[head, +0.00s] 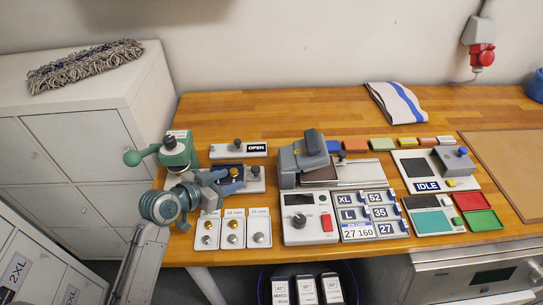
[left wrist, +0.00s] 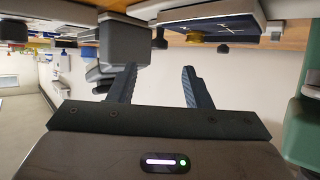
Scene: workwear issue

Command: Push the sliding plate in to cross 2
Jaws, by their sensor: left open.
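A dark blue plate (head: 229,180) lies on a pale base at the left of the table, beside the green hand press (head: 176,152). In the left wrist view the blue plate (left wrist: 208,24) shows at the top, with thin white marks and a brass knob (left wrist: 195,37). I cannot read which cross is which. My left gripper (head: 229,183) is over the near side of this plate in the head view and partly hides it. Its two fingers (left wrist: 158,72) are apart with nothing between them; I cannot tell whether they touch the plate. My right gripper is not in view.
A slider marked OPEN (head: 238,150) lies behind the plate. Cards with round studs (head: 232,229) are in front. A grey press (head: 304,158) stands to the right, by a control box (head: 308,217). The table (head: 270,105) is bare at the back left.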

